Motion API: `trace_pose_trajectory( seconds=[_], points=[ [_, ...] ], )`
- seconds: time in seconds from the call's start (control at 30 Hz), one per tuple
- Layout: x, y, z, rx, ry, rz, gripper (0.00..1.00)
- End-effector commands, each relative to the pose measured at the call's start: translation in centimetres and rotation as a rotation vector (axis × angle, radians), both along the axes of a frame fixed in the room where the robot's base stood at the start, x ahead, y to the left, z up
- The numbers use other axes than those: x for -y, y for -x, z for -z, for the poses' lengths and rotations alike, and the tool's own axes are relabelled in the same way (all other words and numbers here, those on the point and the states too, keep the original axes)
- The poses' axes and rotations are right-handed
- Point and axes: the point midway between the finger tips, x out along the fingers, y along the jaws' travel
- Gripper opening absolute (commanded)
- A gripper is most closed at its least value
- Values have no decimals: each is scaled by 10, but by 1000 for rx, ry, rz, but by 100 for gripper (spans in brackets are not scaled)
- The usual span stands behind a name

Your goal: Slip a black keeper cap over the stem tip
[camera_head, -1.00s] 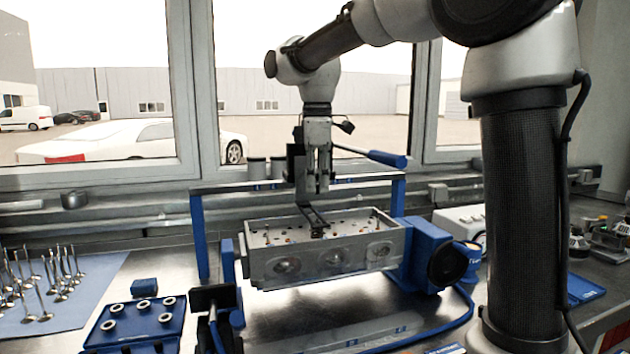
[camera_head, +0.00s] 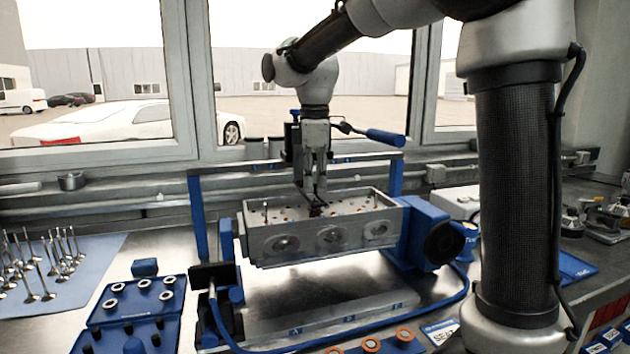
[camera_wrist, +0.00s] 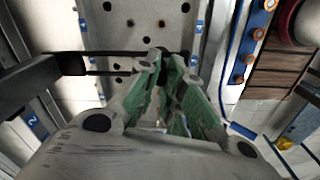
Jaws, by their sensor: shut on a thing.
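The cylinder head (camera_head: 300,243) is a grey metal block held in a blue stand. Its top has several holes and small copper-coloured parts, with a thin silver stem (camera_head: 265,211) standing at the left. My gripper (camera_head: 316,203) points down at the middle of the head's top, fingers close together. In the wrist view its green-padded fingers (camera_wrist: 164,62) close around a small dark thing at the tips, apparently the black keeper cap (camera_wrist: 159,53); it is mostly hidden. The stem tip below is hidden by the fingers. A black slotted bar (camera_wrist: 112,63) reaches to the fingertips from the left.
A blue tray (camera_head: 130,322) at lower left holds pale rings and several black caps. Several valves stand on a blue mat (camera_head: 95,270) at far left. Orange rings lie at the front.

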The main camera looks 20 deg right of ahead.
Motion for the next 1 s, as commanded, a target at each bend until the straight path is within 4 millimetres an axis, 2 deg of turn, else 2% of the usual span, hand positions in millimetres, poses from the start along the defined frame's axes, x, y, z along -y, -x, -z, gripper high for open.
trace_pose_trajectory(
  seconds=[1.0],
  points=[
    [0,0,14,0,0,0,0]
  ],
)
